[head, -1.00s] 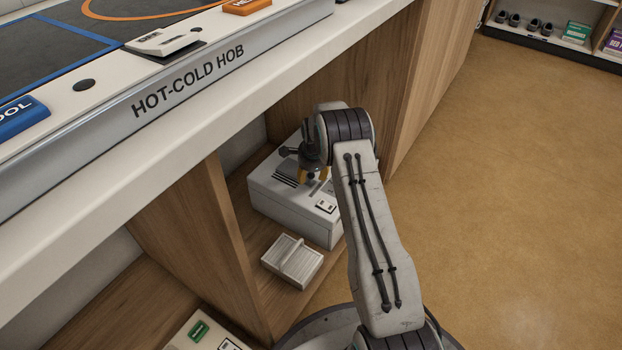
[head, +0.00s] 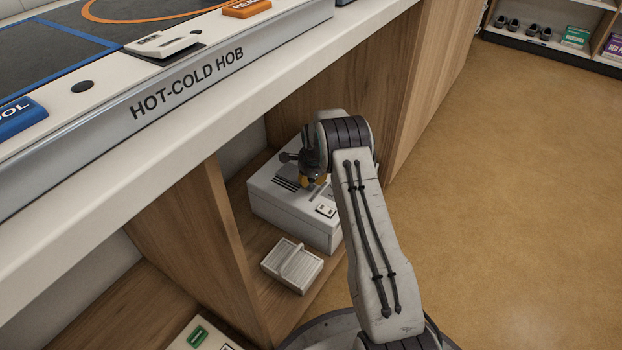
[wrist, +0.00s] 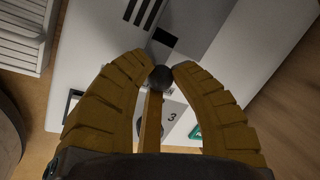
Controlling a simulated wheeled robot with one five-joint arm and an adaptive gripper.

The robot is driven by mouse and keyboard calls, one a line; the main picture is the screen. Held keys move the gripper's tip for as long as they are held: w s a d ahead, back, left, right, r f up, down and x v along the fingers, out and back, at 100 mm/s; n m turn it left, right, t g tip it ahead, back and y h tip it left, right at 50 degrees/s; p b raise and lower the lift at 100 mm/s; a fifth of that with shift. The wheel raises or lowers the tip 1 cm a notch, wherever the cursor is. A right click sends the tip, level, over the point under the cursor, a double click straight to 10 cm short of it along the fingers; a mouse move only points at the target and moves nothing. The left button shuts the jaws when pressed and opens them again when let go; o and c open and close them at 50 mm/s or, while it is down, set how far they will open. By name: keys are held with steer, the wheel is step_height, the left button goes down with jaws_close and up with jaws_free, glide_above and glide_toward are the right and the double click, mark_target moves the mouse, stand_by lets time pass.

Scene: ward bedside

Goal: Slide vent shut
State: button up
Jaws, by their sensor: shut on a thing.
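A pale grey box (head: 292,215) stands in the open bay under the counter. Its top has a row of dark vent slots (head: 286,184), which show in the wrist view (wrist: 143,10) beyond my fingertips. A dark square lies beside the slots. My gripper (head: 313,181) is over the box top, partly hidden by its own wrist in the head view. In the wrist view my yellow fingers (wrist: 162,70) are closed on a small round dark knob (wrist: 160,78) above the box top. How far the vent is covered, I cannot tell.
A white ribbed basket-like tray (head: 292,265) sits just in front of the box. A wooden divider (head: 205,235) stands to the left and a wooden panel (head: 400,100) to the right. The counter edge (head: 190,125) overhangs the bay. The floor at right is clear.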

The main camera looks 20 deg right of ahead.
jaws_close()
steer(key=shift+a, duration=0.1)
steer(key=shift+s+a+r+p, duration=0.1)
steer(key=shift+s+a+p, duration=0.25)
steer(key=shift+a, duration=0.25)
steer(key=shift+s+a+r+p, duration=0.1)
steer(key=shift+s+a+p, duration=0.25)
steer(key=shift+a, duration=0.2)
steer(key=shift+s+a+f, duration=0.2)
steer(key=shift+s+a, duration=0.15)
steer(key=shift+a, duration=0.1)
steer(key=o, duration=0.8)
jaws_free()
